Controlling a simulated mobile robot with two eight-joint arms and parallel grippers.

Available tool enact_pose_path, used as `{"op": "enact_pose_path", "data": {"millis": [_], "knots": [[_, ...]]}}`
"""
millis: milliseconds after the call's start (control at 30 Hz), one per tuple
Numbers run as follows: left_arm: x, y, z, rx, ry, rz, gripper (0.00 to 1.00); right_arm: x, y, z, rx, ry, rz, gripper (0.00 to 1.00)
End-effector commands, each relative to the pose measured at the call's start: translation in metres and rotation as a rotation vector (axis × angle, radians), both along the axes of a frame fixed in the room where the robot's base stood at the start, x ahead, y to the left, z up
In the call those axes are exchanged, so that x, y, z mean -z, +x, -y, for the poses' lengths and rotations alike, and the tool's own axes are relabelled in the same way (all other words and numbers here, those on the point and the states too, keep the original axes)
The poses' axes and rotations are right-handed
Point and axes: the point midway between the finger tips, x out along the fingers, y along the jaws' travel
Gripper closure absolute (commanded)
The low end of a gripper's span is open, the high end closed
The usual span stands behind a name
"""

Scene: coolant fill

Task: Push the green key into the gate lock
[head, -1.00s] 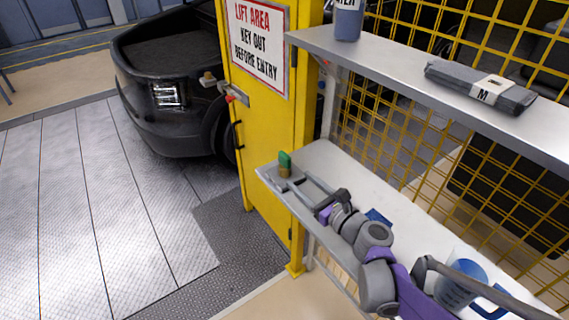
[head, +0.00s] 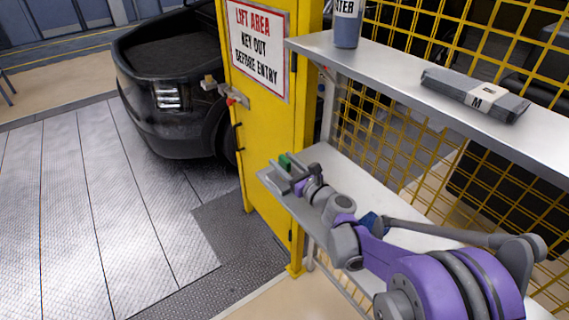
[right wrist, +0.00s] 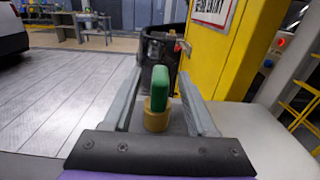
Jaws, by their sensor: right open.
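The green key (head: 285,160) stands upright near the left end of the lower shelf, with a brass-coloured lower part (right wrist: 157,120) under its green grip (right wrist: 160,85). My right gripper (head: 281,175) is open, with one finger on each side of the key. In the right wrist view, gaps show between the fingers and the key. The gate lock (head: 232,99) is on the yellow gate (head: 262,125), beside a metal latch with a brass-coloured piece (head: 209,82). In the right wrist view the key partly covers the gate hardware. My left gripper is out of view.
The lower shelf (head: 325,158) lies under my right arm. The upper shelf (head: 400,85) above it carries a bottle (head: 347,25) and a grey folded pack (head: 475,95). Yellow mesh stands behind. A black car (head: 165,80) is beyond the gate; the metal floor at left is clear.

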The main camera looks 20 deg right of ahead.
Motion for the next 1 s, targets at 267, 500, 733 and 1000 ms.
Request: {"op": "enact_pose_path", "data": {"millis": [267, 500, 733, 1000], "knots": [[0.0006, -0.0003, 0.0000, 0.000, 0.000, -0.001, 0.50, 0.0009, 0.0002, -0.0001, 0.001, 0.000, -0.001, 0.53], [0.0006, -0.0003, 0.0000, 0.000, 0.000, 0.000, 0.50, 0.0008, 0.0001, 0.0001, 0.000, -0.001, -0.001, 0.96], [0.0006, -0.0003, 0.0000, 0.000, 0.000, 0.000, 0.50, 0.0007, 0.0001, 0.0001, 0.000, 0.000, -0.001, 1.00], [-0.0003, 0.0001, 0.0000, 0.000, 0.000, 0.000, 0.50, -0.0040, 0.0002, 0.0000, 0.001, -0.001, 0.000, 1.00]]}}
